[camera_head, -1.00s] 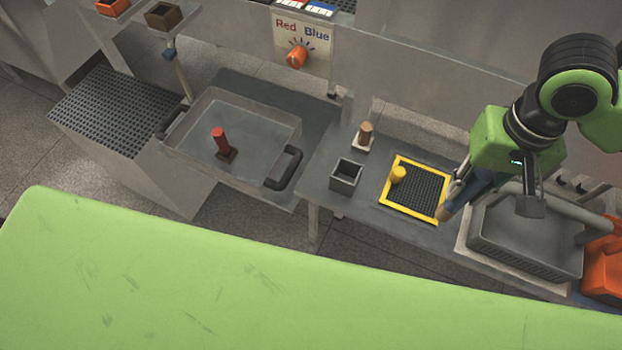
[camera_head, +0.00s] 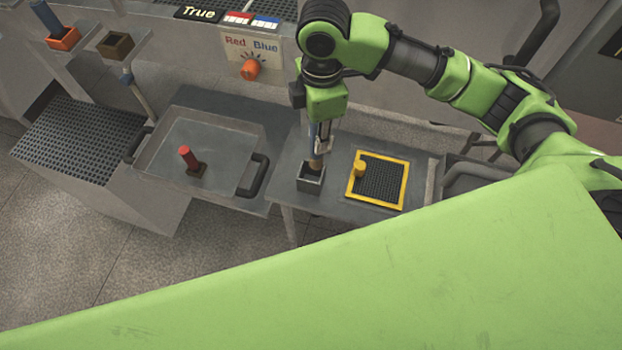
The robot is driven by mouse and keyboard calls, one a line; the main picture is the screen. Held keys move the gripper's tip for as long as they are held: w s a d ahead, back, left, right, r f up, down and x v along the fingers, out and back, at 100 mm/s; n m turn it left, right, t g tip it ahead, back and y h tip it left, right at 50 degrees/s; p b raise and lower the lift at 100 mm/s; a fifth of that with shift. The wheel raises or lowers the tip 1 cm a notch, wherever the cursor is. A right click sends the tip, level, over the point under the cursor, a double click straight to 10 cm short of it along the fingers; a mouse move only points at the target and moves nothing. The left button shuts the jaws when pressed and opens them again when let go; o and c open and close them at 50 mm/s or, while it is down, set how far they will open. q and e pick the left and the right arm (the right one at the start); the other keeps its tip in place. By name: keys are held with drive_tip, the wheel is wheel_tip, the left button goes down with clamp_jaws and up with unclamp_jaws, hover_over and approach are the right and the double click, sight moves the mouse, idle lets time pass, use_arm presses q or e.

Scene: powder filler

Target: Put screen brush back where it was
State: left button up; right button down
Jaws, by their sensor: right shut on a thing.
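My right gripper (camera_head: 319,146) points down above the small grey square holder (camera_head: 311,181) on the table. It is shut on the screen brush (camera_head: 317,161), which has a blue handle and a tan lower end. The brush hangs close to upright. Its tan end is at the holder's opening; I cannot tell whether it is inside or just above. The fingers hide part of the handle. The yellow-framed screen (camera_head: 403,183) with dark mesh lies to the right of the holder, with a yellow knob (camera_head: 360,168) at its left side. My left gripper is not in view.
A grey tray (camera_head: 165,135) with a black handle (camera_head: 254,174) holds a red-handled piece (camera_head: 187,158) to the left. An orange box (camera_head: 65,42) and a brown box (camera_head: 116,46) are at the upper left. A Red/Blue dial (camera_head: 250,69) is on the panel behind.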

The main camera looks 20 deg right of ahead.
sight(312, 162)
drive_tip(key=n, duration=0.2)
drive_tip(key=shift+w+a+f+n+p, duration=0.25)
drive_tip(key=shift+w+a+n+p, duration=0.05)
drive_tip(key=shift+w+a+n, duration=0.1)
drive_tip(key=shift+a+f+n, duration=0.15)
drive_tip(key=shift+f+n, duration=0.15)
drive_tip(key=shift+n, duration=0.4)
wheel_tip(312, 162, down, 9)
drive_tip(key=shift+f+p, duration=0.1)
drive_tip(key=shift+p, duration=1.1)
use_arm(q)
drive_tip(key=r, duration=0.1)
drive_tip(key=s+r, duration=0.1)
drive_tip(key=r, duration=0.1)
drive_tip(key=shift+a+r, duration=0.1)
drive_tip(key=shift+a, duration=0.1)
use_arm(e)
drive_tip(key=shift+f, duration=0.35)
drive_tip(key=shift+f, duration=0.1)
drive_tip(key=c, duration=1.8)
unclamp_jaws()
